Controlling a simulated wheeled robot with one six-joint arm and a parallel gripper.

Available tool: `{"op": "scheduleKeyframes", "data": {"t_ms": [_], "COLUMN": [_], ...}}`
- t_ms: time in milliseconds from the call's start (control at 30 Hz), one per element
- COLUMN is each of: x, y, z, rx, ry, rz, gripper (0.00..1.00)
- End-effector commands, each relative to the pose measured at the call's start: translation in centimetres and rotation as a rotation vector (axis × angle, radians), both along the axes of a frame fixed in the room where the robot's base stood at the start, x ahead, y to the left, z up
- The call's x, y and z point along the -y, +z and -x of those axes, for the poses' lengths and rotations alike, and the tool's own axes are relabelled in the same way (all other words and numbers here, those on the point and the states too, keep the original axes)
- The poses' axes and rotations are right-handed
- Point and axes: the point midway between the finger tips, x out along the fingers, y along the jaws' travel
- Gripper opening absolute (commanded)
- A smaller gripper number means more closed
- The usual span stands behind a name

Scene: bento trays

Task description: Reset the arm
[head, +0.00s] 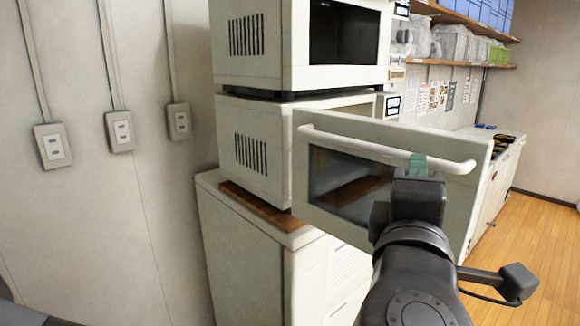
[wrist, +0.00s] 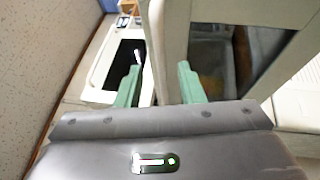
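The lower microwave (head: 250,150) has a pale door (head: 470,195) with a dark window. The door stands out from the body, partly open. A white bar handle (head: 345,145) runs along its upper part. My gripper (head: 418,165) is at the right part of this handle, with a green fingertip showing against it. In the wrist view, my gripper's two green fingers (wrist: 158,75) are spread apart. A pale strip, seemingly the handle (wrist: 154,35), runs between them, with a gap beside the left finger. Whether a finger touches it is hard to tell.
A second microwave (head: 245,45) is stacked above. Both stand on a white cabinet (head: 245,250). A counter (head: 480,145) with dark items runs behind the door, under shelves (head: 460,65) holding bins. The wooden floor (head: 530,225) at right is clear. Wall outlets (head: 120,130) are at left.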

Motion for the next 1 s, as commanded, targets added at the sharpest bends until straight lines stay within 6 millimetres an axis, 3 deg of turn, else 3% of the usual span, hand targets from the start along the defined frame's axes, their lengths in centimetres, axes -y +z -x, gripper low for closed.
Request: {"op": "scheduleKeyframes", "data": {"t_ms": [1000], "x": [1.4], "y": [0.6], "z": [-3.8], "rx": [-0.002], "ry": [0.004], "rz": [-0.002], "gripper": [0.35]}}
